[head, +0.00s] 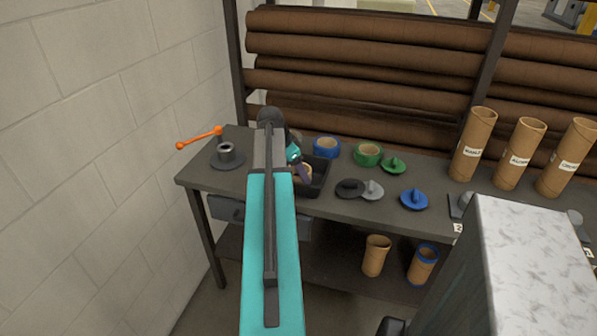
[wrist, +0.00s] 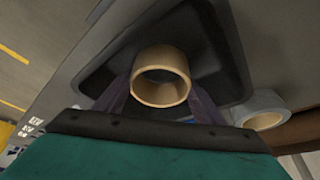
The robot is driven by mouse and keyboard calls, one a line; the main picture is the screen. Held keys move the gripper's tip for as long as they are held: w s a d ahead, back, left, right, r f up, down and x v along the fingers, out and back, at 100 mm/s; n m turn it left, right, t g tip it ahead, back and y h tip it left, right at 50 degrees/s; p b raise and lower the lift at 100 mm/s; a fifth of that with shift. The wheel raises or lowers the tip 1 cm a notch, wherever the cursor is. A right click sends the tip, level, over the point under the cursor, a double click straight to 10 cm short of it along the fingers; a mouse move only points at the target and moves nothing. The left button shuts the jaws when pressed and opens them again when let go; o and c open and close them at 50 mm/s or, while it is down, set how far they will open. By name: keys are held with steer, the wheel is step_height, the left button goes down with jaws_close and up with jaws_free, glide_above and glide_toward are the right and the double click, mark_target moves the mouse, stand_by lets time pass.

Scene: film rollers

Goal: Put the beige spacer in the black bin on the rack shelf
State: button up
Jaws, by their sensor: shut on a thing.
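The beige spacer (wrist: 160,58) is a short tan ring between the two dark fingers of my gripper (wrist: 160,96) in the wrist view. My gripper is shut on it. Behind the spacer in the wrist view is the black bin (wrist: 215,30), a shallow square tray. In the head view the bin (head: 321,172) sits on the grey rack shelf (head: 330,208), partly hidden by my teal arm. The spacer shows as a small tan patch (head: 306,170) at the bin. I cannot tell whether it touches the bin floor.
Brown rolls (head: 370,65) lie behind. A wall (head: 100,150) bounds the left.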

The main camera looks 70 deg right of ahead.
steer(key=shift+f, duration=0.2)
steer(key=shift+f, duration=0.2)
steer(key=o, duration=1.1)
steer(key=shift+r, duration=0.25)
steer(key=shift+b+v, duration=0.55)
steer(key=shift+v, duration=5.4)
steer(key=shift+w+a, duration=0.1)
steer(key=shift+a, duration=0.1)
